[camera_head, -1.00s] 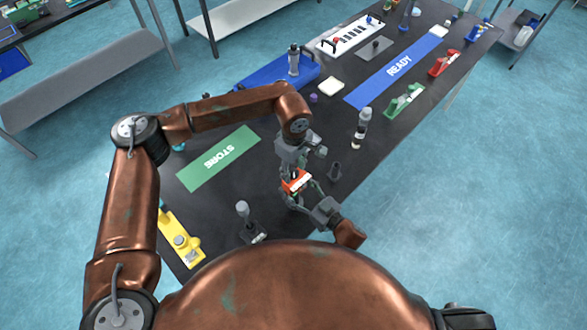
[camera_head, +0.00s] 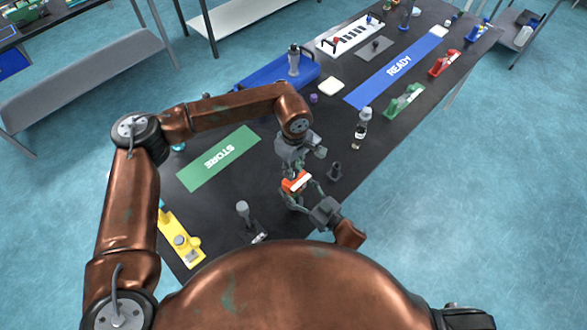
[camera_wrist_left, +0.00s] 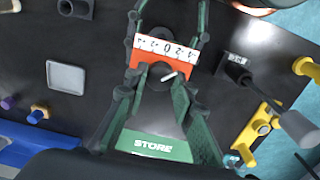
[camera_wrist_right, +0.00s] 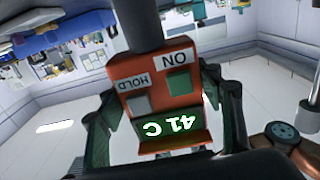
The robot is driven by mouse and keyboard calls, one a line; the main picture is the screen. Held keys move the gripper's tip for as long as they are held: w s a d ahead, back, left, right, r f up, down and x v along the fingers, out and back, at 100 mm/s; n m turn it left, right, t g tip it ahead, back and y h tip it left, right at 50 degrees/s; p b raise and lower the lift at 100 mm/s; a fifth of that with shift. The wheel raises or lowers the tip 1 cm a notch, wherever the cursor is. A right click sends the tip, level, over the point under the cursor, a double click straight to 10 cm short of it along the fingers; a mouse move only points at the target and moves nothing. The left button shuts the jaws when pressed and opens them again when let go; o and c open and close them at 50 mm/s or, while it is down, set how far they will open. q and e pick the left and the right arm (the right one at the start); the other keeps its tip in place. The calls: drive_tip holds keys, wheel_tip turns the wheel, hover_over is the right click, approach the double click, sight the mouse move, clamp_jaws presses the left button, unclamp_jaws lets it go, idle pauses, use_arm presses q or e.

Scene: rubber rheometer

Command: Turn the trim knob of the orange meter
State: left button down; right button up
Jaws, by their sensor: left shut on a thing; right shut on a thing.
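The orange meter (camera_head: 296,182) is held in the air above the near part of the dark table. My right gripper (camera_head: 297,189) is shut on its sides. In the right wrist view the meter (camera_wrist_right: 160,88) shows ON and HOLD buttons and a green display reading 41 C. The left wrist view shows its white scale (camera_wrist_left: 166,48) and the dark trim knob (camera_wrist_left: 161,74) with a white pointer line, tilted off straight. My left gripper (camera_wrist_left: 160,85) is shut on the knob, its fingertips at either side. In the head view my left gripper (camera_head: 291,172) hides the knob.
A dark stand (camera_head: 335,171) and a bottle (camera_head: 361,128) are right of the grippers. A grey-topped joystick-like thing (camera_head: 243,212) and a yellow device (camera_head: 182,240) are left. The green STORE mat (camera_head: 240,150) is clear. The table's edge runs close on the right.

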sight(294, 172)
use_arm(q)
drive_tip(key=shift+m, duration=1.6)
drive_tip(key=c, duration=1.6)
unclamp_jaws()
wheel_tip(294, 172, up, 12)
idle(1.1)
use_arm(e)
drive_tip(key=o, duration=1.4)
